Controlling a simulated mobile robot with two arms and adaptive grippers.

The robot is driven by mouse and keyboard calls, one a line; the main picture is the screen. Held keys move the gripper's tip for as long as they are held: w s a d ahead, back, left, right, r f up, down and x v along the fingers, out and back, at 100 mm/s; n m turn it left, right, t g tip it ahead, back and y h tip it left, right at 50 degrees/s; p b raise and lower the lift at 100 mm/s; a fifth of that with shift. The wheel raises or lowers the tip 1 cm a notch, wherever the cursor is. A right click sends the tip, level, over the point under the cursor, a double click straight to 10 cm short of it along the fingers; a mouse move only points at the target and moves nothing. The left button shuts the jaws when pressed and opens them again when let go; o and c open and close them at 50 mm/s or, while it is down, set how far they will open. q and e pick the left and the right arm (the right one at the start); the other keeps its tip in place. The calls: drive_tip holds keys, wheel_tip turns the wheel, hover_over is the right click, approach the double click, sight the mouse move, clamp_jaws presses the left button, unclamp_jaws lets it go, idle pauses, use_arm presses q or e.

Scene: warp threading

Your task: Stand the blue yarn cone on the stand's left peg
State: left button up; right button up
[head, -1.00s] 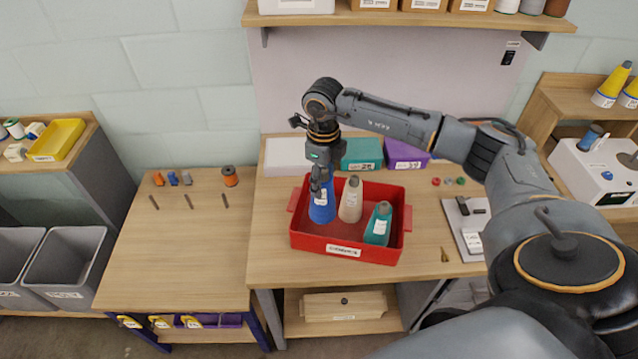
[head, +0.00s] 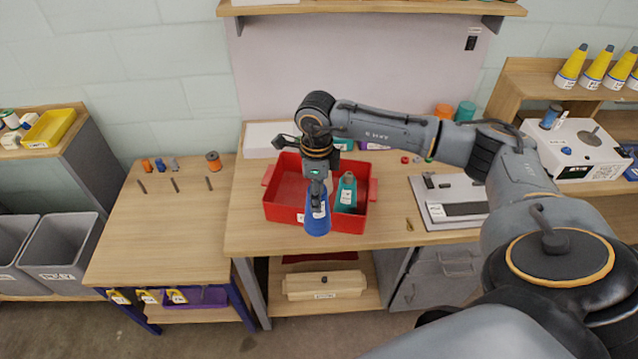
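The blue yarn cone (head: 317,219) is held upright by my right gripper (head: 317,190), which is shut on its upper part. The cone appears raised, overlapping the front wall of the red crate (head: 284,214). A teal cone (head: 346,196) stands in the crate at the right. The beige cone is not visible, perhaps hidden behind my gripper. Three dark upright pegs stand in a row on the lower wooden stand at the left: left peg (head: 142,187), middle peg (head: 175,185) and right peg (head: 208,183). All three are bare. My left gripper is not in view.
Small orange and blue items (head: 160,164) and an orange spool (head: 213,161) sit behind the pegs. The stand's top (head: 160,235) is clear in front of them. A grey tray (head: 460,205) lies right of the crate. Grey bins (head: 60,250) stand at far left.

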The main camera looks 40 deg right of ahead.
drive_tip(key=s+a+f+n, duration=0.3)
drive_tip(key=s+a+n, duration=0.3)
drive_tip(key=n, duration=0.7)
drive_tip(key=s+a+f+n, duration=0.3)
drive_tip(key=s+a+n, duration=0.3)
drive_tip(key=s+n, duration=0.4)
drive_tip(key=n, duration=0.3)
drive_tip(key=shift+s+a, duration=0.15)
drive_tip(key=shift+a, duration=0.2)
drive_tip(key=shift+f, duration=0.1)
